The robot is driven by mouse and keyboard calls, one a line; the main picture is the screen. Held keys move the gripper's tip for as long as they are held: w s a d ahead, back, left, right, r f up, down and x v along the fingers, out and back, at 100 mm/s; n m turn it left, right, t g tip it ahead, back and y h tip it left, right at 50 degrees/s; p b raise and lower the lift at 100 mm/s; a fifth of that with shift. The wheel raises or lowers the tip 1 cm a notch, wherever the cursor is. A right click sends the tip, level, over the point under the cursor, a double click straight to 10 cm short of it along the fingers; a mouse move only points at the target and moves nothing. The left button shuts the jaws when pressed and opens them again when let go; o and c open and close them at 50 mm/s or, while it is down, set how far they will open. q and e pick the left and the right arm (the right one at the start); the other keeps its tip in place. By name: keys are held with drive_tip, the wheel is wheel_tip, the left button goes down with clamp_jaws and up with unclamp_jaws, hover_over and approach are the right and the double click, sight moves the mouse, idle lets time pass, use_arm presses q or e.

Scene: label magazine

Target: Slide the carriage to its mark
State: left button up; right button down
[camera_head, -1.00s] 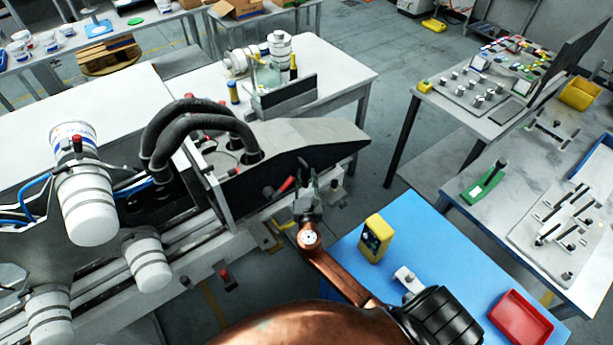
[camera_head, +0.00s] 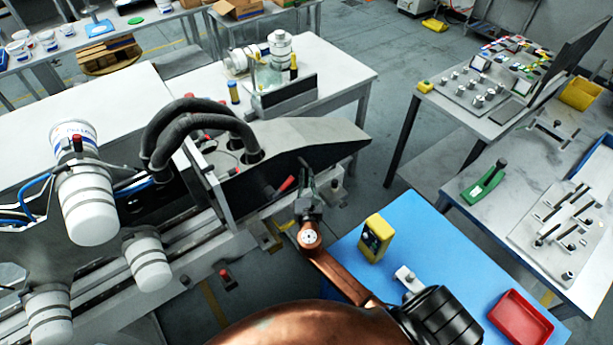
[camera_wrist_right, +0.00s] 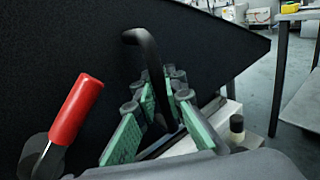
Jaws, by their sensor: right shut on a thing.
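The carriage (camera_head: 318,137) is a large wedge-shaped body with a grey top and a black side, with thick black hoses on it. It sits over long metal rails (camera_head: 185,240). My right gripper (camera_head: 307,180) is at the carriage's near side. In the right wrist view its green-padded fingers (camera_wrist_right: 160,108) are shut around a curved black handle (camera_wrist_right: 143,48) on the black side. A red-gripped lever (camera_wrist_right: 75,110) stands left of the fingers; it also shows in the head view (camera_head: 287,184). I cannot clearly make out the mark. My left gripper is out of view.
A blue-topped table (camera_head: 400,225) with a yellow device (camera_head: 375,238) and a red tray (camera_head: 520,322) is to the right of my right arm. A bench (camera_head: 345,70) lies behind the carriage.

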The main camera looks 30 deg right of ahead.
sight(313, 160)
drive_tip(key=shift+d+r, duration=0.25)
drive_tip(key=shift+d, duration=0.7)
drive_tip(key=shift+w+d+f, duration=0.1)
drive_tip(key=shift+d+f, duration=0.15)
drive_tip(key=shift+d, duration=0.2)
drive_tip(key=c, duration=2.2)
unclamp_jaws()
drive_tip(key=shift+d, duration=0.15)
drive_tip(key=shift+o, duration=0.8)
drive_tip(key=shift+s, duration=0.2)
drive_tip(key=shift+w+a, duration=0.2)
drive_tip(key=shift+a, duration=0.15)
drive_tip(key=v, duration=1.2)
drive_tip(key=shift+o, duration=0.3)
